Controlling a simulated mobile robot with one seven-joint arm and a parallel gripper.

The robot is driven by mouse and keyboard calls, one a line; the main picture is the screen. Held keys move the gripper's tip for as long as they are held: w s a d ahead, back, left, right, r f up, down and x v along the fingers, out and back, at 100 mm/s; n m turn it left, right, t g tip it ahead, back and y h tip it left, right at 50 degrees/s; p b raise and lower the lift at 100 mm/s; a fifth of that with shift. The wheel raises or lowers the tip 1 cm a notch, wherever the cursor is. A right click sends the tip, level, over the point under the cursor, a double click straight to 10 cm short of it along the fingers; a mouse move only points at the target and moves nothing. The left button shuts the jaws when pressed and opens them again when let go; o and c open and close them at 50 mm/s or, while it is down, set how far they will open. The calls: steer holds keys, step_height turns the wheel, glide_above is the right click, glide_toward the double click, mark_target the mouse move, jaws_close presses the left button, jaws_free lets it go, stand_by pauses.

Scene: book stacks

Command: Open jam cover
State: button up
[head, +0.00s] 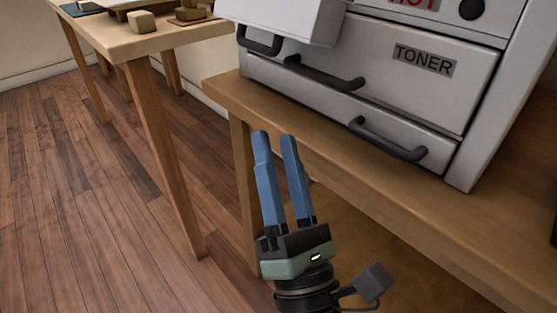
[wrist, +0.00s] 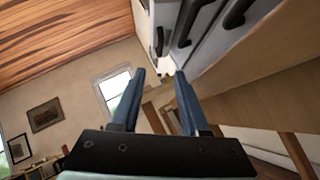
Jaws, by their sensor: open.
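A white machine (head: 340,70) stands on a wooden table in the head view. No label reading jam is visible, so I cannot tell which panel is the jam cover. My gripper (head: 274,135) has two blue fingers, spread apart with nothing between them. It is in front of the table edge, below and left of the lower handle. The wrist view shows the open fingers (wrist: 160,74) and dark handles (wrist: 187,22) beyond.
A white box-like part (head: 290,18) juts out at the machine's upper left. Part of a red HOT label (head: 412,3) shows above. The table edge (head: 330,165) lies close to my gripper. Another wooden table (head: 150,42) with small blocks stands left. Open wooden floor (head: 70,200) lies left.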

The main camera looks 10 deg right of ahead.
steer(key=shift+r, duration=0.1)
steer(key=c, duration=0.7)
steer(key=shift+r+m+p, duration=0.3)
steer(key=shift+r+p, duration=0.05)
steer(key=shift+p, duration=0.45)
jaws_close()
step_height(320, 180, up, 12)
steer(key=w+a+m+g+h+p, duration=0.2)
steer(key=m+g+h+p, duration=0.7)
steer(key=p, duration=2.3)
steer(key=s+a+r+m+g+y+p, duration=0.2)
steer(key=s+a+r+m+y+p, duration=0.45)
steer(key=p, duration=1.25)
steer(key=m+h, duration=0.1)
steer(key=h, duration=0.2)
glide_toward(248, 42)
steer(key=w+a, duration=0.2)
steer(key=w, duration=0.1)
steer(key=shift+w+d+f, duration=0.45)
steer(key=shift+w+d, duration=0.15)
steer(key=shift+d, duration=0.05)
steer(key=shift+w+d+f, duration=0.5)
steer(key=shift+w+d, duration=0.15)
